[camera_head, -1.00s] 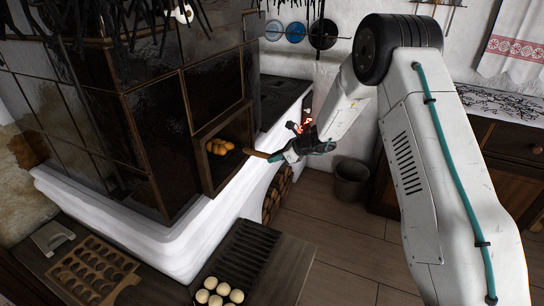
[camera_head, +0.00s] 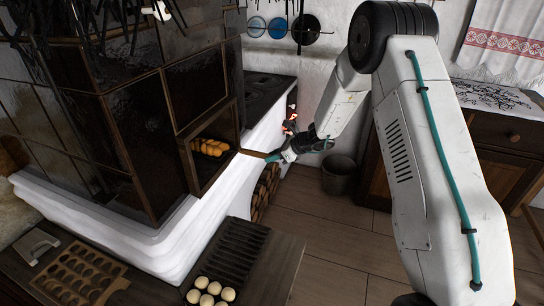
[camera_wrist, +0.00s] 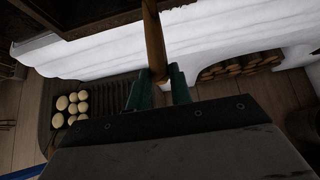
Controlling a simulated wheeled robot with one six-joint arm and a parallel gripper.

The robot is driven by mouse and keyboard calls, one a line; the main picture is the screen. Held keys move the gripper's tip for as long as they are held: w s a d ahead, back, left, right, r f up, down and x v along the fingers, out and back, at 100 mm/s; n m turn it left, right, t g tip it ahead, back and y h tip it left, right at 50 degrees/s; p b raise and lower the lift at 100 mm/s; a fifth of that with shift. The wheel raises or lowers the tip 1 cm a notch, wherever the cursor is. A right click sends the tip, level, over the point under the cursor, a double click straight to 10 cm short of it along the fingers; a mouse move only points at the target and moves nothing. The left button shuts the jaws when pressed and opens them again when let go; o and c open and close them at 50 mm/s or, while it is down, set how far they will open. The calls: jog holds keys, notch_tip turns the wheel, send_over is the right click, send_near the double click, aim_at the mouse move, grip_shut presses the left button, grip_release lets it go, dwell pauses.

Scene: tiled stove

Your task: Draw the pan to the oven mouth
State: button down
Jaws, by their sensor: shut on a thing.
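My gripper (camera_head: 280,156) is shut on a brown wooden handle (camera_head: 252,153) just outside the oven mouth (camera_head: 188,166). The handle runs from the jaws back into the dark opening. In the wrist view, the handle (camera_wrist: 153,38) passes between my teal fingers (camera_wrist: 158,78). A golden, braided-looking loaf (camera_head: 210,147) lies inside the opening, behind the handle's inner end. The pan is too dark to make out, and I cannot tell how the handle joins it.
The white stove ledge (camera_head: 185,230) runs below the opening. A slatted bench (camera_head: 240,250) with several pale dough balls (camera_head: 208,290) stands in front. A moulded tray (camera_head: 78,275) is at left. Firewood (camera_head: 265,190) fills a niche. A bucket (camera_head: 338,175) stands on open floor.

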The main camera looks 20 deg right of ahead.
jog(key=c, duration=1.2)
grip_release()
jog(key=shift+o, duration=0.2)
jog(key=v, duration=0.8)
jog(key=v, duration=0.6)
jog(key=shift+r, duration=0.15)
